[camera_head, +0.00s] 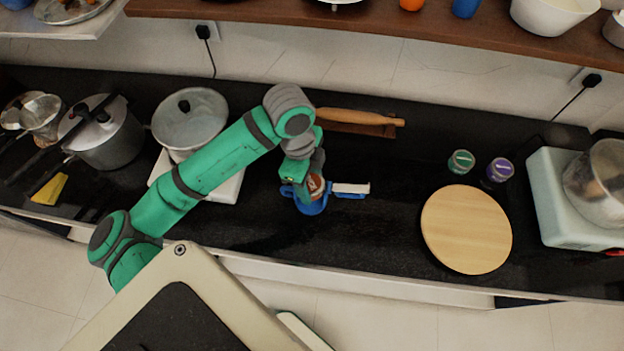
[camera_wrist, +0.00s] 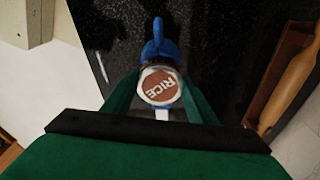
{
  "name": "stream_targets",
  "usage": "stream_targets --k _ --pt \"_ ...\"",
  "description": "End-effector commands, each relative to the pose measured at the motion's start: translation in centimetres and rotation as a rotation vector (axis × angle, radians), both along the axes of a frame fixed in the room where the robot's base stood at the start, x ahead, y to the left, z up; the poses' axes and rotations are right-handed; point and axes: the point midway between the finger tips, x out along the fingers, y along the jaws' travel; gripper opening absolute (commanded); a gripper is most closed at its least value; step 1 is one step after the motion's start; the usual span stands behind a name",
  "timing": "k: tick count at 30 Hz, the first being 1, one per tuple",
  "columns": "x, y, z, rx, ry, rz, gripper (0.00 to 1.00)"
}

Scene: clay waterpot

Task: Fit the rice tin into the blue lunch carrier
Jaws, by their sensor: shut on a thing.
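The rice tin, with a round brown lid marked RICE (camera_wrist: 159,86), sits between the two green fingers of my gripper (camera_wrist: 156,92) in the wrist view. In the head view, the tin (camera_head: 316,184) shows as a small brown and white patch beside my gripper (camera_head: 301,186), which is shut on it. The blue lunch carrier (camera_head: 313,208) is directly below the tin on the dark counter, and a blue part of it (camera_wrist: 158,45) shows past the tin in the wrist view. My gripper hides part of the carrier. I cannot tell how deep the tin sits in it.
A white-ended blue piece (camera_head: 351,189) lies right of the carrier. A rolling pin (camera_head: 360,118) lies behind. A round wooden board (camera_head: 466,229) and two small jars (camera_head: 461,162) stand right. A pot (camera_head: 190,120) stands left. Counter between carrier and board is clear.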

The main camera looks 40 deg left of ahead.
Motion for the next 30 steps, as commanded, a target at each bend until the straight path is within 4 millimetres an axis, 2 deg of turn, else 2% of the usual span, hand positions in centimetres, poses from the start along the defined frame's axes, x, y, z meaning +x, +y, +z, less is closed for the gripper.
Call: stream_targets --k 17,30 --pt "0.0 0.0 -0.2 -0.001 0.0 0.0 0.18" --pt "0.0 0.0 -1.2 -0.001 0.0 0.001 0.18"
